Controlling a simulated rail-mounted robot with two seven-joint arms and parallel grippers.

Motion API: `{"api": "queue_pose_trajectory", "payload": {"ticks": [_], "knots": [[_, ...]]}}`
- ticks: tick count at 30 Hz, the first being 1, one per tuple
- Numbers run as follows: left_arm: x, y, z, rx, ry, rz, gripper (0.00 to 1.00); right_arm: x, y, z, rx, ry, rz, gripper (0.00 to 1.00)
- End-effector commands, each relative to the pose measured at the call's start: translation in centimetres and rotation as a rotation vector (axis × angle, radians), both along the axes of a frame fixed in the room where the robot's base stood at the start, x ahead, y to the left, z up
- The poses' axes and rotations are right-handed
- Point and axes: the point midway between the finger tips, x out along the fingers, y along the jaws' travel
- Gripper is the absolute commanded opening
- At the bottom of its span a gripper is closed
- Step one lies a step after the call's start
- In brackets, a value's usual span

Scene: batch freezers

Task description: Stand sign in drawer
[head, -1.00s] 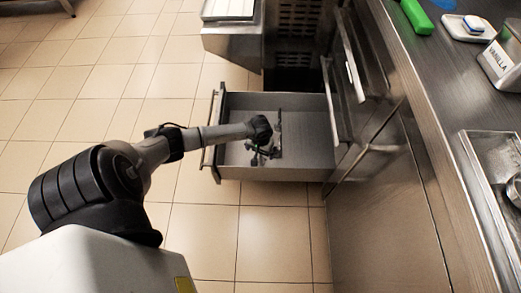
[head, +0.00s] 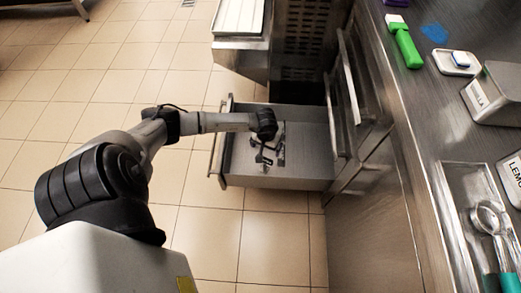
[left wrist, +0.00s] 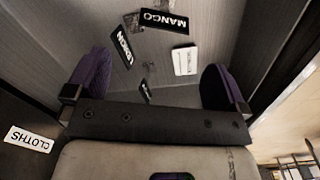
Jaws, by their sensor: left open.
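The open drawer (head: 305,160) stands out from the steel cabinet in the head view. My left gripper (head: 268,150) is over its inside. In the left wrist view my left gripper (left wrist: 157,85) is open, its two purple fingertips wide apart with nothing held between them. Several small signs are in the drawer: a black MANGO sign (left wrist: 164,21), a black LEMON sign (left wrist: 123,46), a white card (left wrist: 185,61) and a dark sign (left wrist: 145,93) partly hidden near the gripper's body. Whether any sign stands upright is unclear. My right gripper is not seen.
The counter (head: 425,115) on the right holds a green object (head: 407,49), a small white tray (head: 454,64), labelled metal containers (head: 497,93) and a pan with utensils (head: 463,185). A CLOTHS label (left wrist: 29,139) shows beside the drawer. The tiled floor at left is open.

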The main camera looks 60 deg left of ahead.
Motion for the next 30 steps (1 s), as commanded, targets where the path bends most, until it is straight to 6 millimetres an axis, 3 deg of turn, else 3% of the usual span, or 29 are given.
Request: {"api": "queue_pose_trajectory", "payload": {"ticks": [2,4,7,9,12,15,17,19,22,23,27,30], "knots": [[0.3,-2.4,0.0,-0.081,-0.040,0.041,1.00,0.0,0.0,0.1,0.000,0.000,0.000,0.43],[0.8,-6.1,0.0,-0.218,-0.099,0.122,1.00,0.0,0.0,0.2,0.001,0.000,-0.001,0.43],[1.8,-13.1,1.3,-0.518,-0.192,0.330,1.00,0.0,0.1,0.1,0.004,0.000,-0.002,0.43],[2.5,-18.0,3.6,-0.778,-0.230,0.533,1.00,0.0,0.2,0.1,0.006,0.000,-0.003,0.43],[3.4,-22.8,8.1,-1.158,-0.217,0.871,1.00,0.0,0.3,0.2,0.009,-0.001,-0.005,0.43],[4.1,-24.6,12.5,-1.519,-0.127,1.241,1.00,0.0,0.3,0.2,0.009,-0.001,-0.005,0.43],[4.2,-24.6,14.7,-1.722,-0.040,1.474,1.00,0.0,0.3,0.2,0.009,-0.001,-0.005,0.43],[4.1,-23.7,16.5,-1.944,0.095,1.759,1.00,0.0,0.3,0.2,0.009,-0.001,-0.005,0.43],[3.0,-21.6,17.5,-2.215,0.343,2.179,1.00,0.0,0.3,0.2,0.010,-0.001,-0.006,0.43],[2.5,-20.9,17.4,2.095,-0.394,-2.121,1.00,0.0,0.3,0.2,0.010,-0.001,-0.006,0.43],[-1.2,-18.7,15.4,1.467,-0.521,-1.733,1.00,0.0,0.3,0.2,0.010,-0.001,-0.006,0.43],[-4.9,-18.5,13.3,1.073,-0.532,-1.471,1.00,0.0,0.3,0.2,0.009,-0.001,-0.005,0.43]]}}
